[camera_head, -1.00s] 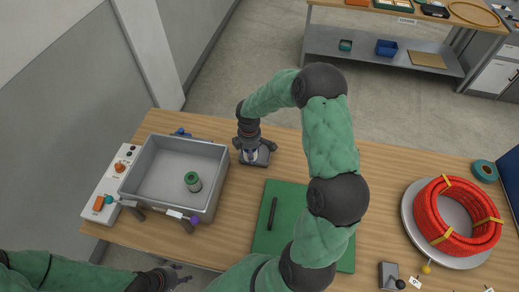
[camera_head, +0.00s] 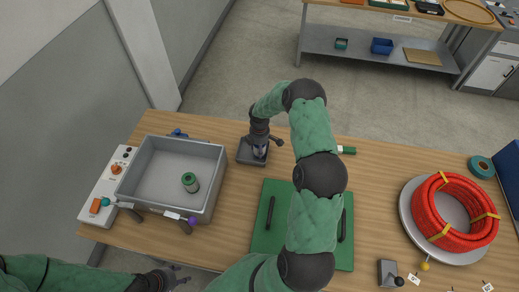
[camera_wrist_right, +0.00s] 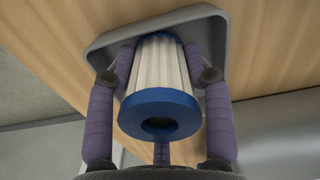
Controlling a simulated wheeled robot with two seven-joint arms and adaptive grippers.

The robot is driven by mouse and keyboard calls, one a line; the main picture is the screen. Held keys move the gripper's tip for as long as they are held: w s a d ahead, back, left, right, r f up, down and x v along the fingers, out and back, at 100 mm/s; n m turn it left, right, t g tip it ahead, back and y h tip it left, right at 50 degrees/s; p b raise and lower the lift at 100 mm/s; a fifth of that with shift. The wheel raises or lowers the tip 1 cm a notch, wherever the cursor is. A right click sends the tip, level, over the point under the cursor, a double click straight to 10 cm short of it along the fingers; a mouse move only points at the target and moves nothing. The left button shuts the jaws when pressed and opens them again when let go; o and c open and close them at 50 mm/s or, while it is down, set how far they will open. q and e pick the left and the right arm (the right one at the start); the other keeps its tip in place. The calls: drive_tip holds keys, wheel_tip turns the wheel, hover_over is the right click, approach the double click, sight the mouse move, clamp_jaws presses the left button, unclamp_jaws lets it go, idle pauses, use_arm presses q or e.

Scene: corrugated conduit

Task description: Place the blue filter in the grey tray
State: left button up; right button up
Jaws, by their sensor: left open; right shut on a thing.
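The blue filter (camera_wrist_right: 158,112), white and pleated with blue end rings, is between the fingers of my right gripper (camera_wrist_right: 160,80), which is shut on it. In the head view, my right gripper (camera_head: 259,150) is over a small grey tray (camera_head: 244,158), which also shows behind the filter in the wrist view (camera_wrist_right: 102,48). Whether the filter touches this tray cannot be told. My left gripper (camera_head: 168,278) is open near the table's front left edge.
A green mat (camera_head: 268,243) with dark handles lies right of the large tray. A control box (camera_head: 92,205) stands at the left edge. A red conduit coil (camera_head: 428,222) lies at the right. Bare wood (camera_head: 385,165) lies between mat and coil.

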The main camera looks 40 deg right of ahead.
drive_tip(key=shift+f, duration=0.45)
drive_tip(key=shift+f, duration=0.1)
drive_tip(key=o, duration=0.9)
wheel_tip(320, 180, up, 12)
drive_tip(key=shift+r, duration=0.15)
